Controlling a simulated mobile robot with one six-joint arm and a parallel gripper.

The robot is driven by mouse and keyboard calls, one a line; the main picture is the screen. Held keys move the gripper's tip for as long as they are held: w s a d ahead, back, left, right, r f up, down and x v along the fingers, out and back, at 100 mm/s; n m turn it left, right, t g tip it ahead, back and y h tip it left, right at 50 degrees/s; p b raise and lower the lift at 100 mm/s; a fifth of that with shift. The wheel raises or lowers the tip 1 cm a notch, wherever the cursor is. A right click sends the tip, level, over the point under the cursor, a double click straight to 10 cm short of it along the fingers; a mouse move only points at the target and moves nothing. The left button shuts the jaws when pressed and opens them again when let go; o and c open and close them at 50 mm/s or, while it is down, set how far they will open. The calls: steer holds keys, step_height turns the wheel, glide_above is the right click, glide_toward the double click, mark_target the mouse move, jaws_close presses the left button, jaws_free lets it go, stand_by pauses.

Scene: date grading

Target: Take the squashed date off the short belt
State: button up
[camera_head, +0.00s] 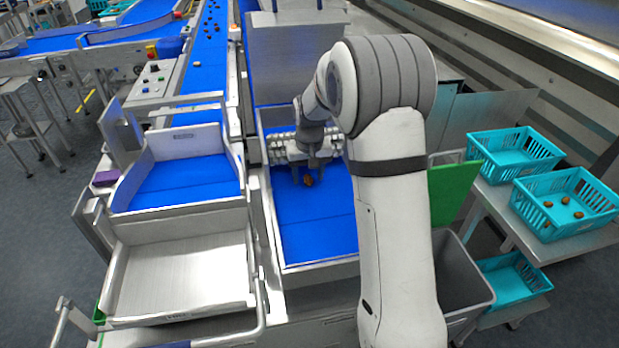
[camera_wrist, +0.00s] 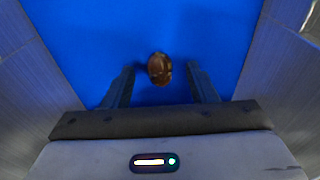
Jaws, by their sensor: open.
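A brown date (camera_head: 308,180) lies on the blue short belt (camera_head: 310,222) in the head view, near the belt's far end. In the wrist view the date (camera_wrist: 160,68) is a dark brown, shiny lump; I cannot tell for sure how squashed it is. My gripper (camera_head: 306,175) is over the belt at the date. In the wrist view my gripper (camera_wrist: 160,76) is open, with one finger on each side of the date and a gap on both sides. The fingers do not touch it.
Metal side walls flank the short belt. A teal crate with several dates (camera_head: 527,207) and another teal crate (camera_head: 484,158) stand on the right. A grey bin (camera_head: 472,268) is beside my arm. A long blue belt (camera_head: 206,75) carries dates at the back left.

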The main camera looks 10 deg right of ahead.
steer(key=shift+f, duration=0.4)
steer(key=shift+c, duration=0.2)
steer(key=c, duration=0.8)
steer(key=shift+r, duration=0.1)
